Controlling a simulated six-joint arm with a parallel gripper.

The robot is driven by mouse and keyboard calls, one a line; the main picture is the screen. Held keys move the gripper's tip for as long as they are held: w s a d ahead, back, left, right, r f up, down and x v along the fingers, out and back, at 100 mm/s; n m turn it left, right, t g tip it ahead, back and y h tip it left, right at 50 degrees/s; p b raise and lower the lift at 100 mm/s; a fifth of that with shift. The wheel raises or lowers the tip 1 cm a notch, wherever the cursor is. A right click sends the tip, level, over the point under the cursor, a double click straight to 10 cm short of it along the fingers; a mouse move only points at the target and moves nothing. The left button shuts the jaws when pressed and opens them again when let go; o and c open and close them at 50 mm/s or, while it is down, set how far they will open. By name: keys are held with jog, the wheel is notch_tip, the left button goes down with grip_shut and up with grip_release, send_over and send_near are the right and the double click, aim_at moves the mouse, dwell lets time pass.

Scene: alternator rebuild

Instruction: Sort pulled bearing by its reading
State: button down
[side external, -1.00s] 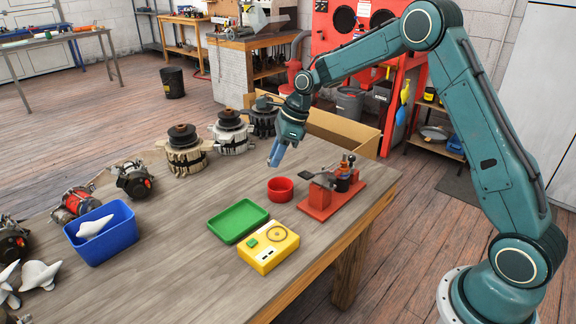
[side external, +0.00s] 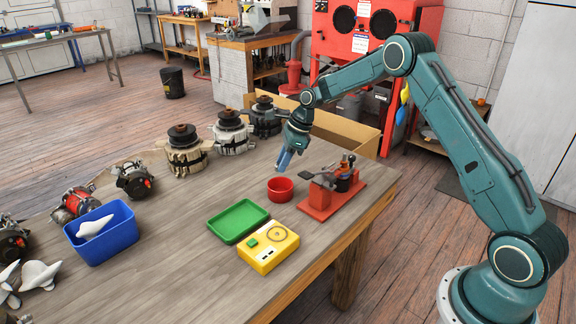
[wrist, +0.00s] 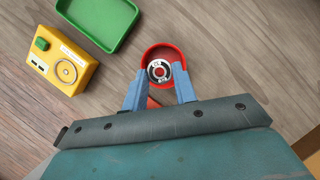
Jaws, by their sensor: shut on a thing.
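The bearing is too small to make out in the side view. The yellow tester (side external: 269,250) with a green button and round ring stands on the bench. The green tray (side external: 213,232) lies beside it and looks empty.
A red fixture (side external: 318,207) with a lever stands right of the bowl. A blue bin (side external: 104,251) holding a pale part is at left. Several alternators (side external: 184,150) line the bench's back. A cardboard box (side external: 345,130) stands behind. Bare wood lies around the tray.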

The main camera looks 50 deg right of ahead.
jog(key=shift+f, duration=2.25)
jog(key=shift+f, duration=0.5)
dwell(1.3)
dwell(0.6)
jog(key=c, duration=1)
grip_release()
jog(key=shift+c, duration=0.2)
jog(key=c, duration=0.4)
jog(key=shift+r, duration=0.15)
jog(key=shift+r, duration=3.85)
